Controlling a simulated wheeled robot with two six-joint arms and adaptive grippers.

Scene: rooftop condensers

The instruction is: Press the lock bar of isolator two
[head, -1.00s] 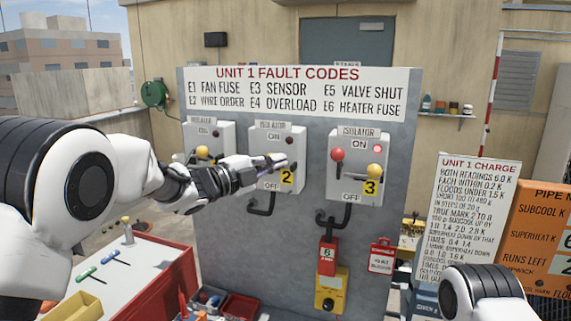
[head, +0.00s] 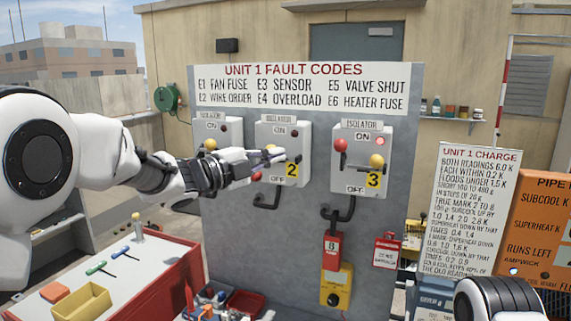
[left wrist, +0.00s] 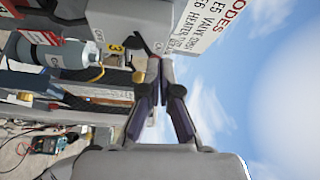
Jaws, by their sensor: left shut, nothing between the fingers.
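Isolator two (head: 265,140) is a light grey box with a yellow 2 tag (head: 292,170), mounted on the grey panel between two similar isolators. A red knob (head: 256,177) shows at its lower left, below my gripper. My left gripper (head: 280,154) is shut and empty, its tips in front of the middle of this box. The fingers cover part of the box front, so I cannot make out the lock bar or tell whether I touch it. In the left wrist view the shut fingertips (left wrist: 157,58) show beside a sideways grey box. My right gripper is out of view.
Isolator three (head: 350,176), with a red knob, a yellow knob and a lit red lamp, stands to the right. Isolator one (head: 232,130) is to the left, partly behind my arm. A red-sided bench (head: 160,275) with tools and a yellow bin stands at lower left.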

